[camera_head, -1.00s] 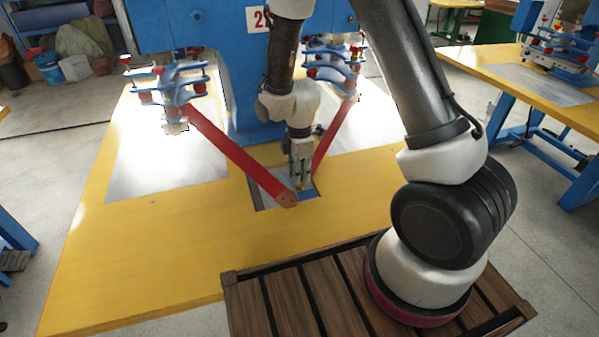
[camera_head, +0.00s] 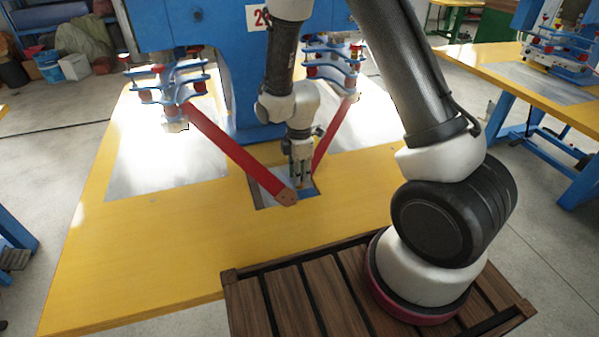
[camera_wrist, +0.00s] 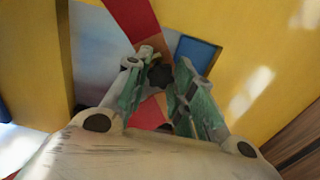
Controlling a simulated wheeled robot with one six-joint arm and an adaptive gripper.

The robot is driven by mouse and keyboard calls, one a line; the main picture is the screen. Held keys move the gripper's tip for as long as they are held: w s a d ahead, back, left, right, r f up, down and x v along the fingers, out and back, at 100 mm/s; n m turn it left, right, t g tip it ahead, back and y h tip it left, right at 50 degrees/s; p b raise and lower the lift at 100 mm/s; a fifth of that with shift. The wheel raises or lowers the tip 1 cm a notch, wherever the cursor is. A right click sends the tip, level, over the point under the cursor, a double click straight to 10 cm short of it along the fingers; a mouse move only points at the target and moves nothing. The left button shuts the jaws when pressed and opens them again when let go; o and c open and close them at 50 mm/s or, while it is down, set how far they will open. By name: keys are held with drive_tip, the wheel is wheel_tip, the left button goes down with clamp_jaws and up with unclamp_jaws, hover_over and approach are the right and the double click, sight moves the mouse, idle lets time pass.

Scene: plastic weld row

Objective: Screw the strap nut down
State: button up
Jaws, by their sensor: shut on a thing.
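My gripper (camera_head: 300,182) points down over the inset in the yellow table, at the meeting ends of two red straps. In the wrist view its green-grey fingers (camera_wrist: 161,68) are shut on a dark, lobed strap nut (camera_wrist: 160,77). The nut is over the brownish strap end. The left red strap (camera_head: 235,150) runs down from the left clamp head to the inset. The right red strap (camera_head: 331,140) comes down from the right head, partly behind my gripper. The nut is hidden in the head view, and its thread cannot be seen.
The yellow table (camera_head: 150,260) has clear room in front and left. A blue machine body (camera_head: 180,30) stands behind my gripper, with blue clamp heads (camera_head: 170,85) on both sides. A blue patch (camera_wrist: 197,50) lies beside the nut. Another yellow table (camera_head: 500,75) stands at right.

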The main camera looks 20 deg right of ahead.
drive_tip(key=m, duration=1.4)
drive_tip(key=shift+m, duration=0.3)
drive_tip(key=m, duration=0.5)
drive_tip(key=o, duration=0.7)
drive_tip(key=shift+d, duration=0.1)
drive_tip(key=shift+o, duration=0.2)
